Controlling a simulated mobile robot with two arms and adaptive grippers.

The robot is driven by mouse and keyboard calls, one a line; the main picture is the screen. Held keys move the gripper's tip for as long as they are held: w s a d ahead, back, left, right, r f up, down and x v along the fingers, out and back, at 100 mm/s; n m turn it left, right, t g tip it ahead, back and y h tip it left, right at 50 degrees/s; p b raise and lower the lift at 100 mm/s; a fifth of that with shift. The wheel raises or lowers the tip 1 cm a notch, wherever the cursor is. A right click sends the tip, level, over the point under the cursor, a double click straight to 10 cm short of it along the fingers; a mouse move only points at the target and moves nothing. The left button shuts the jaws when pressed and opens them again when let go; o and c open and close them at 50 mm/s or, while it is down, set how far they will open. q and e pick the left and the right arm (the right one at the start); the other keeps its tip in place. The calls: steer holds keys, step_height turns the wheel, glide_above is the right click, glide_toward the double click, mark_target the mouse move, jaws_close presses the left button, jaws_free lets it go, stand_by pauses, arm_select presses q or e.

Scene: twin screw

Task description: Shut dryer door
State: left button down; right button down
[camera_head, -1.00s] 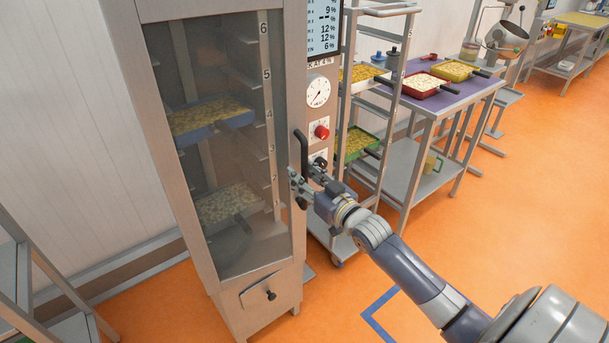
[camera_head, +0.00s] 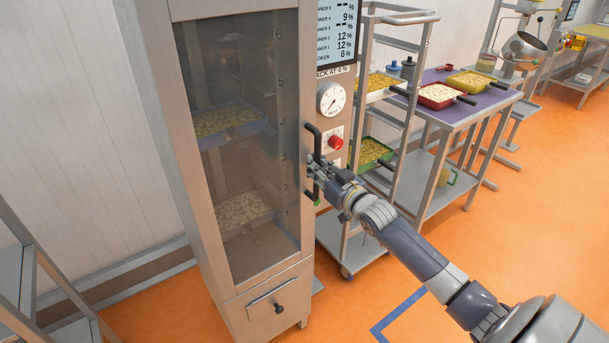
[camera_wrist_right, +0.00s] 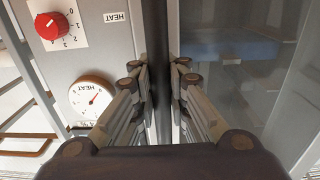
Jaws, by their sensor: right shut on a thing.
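The dryer is a tall grey metal cabinet with a glazed door (camera_head: 240,190) on its front. The door appears flush, or nearly flush, with the cabinet front; a small gap cannot be ruled out. Its black vertical handle (camera_head: 313,142) is on the door's right edge. My right gripper (camera_head: 315,170) is shut on the handle, at its lower part. In the right wrist view the dark handle bar (camera_wrist_right: 157,60) runs between the two fingers. Trays (camera_head: 225,121) show dimly through the glass. My left gripper is not in view.
A control panel with a dial (camera_head: 331,98) and red knob (camera_head: 335,142) is right of the handle. A wheeled rack (camera_head: 398,122) with trays and a purple-topped table (camera_head: 475,112) stand further right. A grey metal frame (camera_head: 30,270) is at the lower left. Orange floor is open at right.

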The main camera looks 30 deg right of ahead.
steer(key=shift+d, duration=0.1)
steer(key=c, duration=1.6)
jaws_free()
steer(key=shift+d, duration=0.1)
steer(key=shift+o, duration=0.2)
steer(key=shift+s, duration=0.1)
steer(key=shift+s+f, duration=0.1)
steer(key=shift+s, duration=0.3)
steer(key=s, duration=1.1)
steer(key=shift+s, duration=0.1)
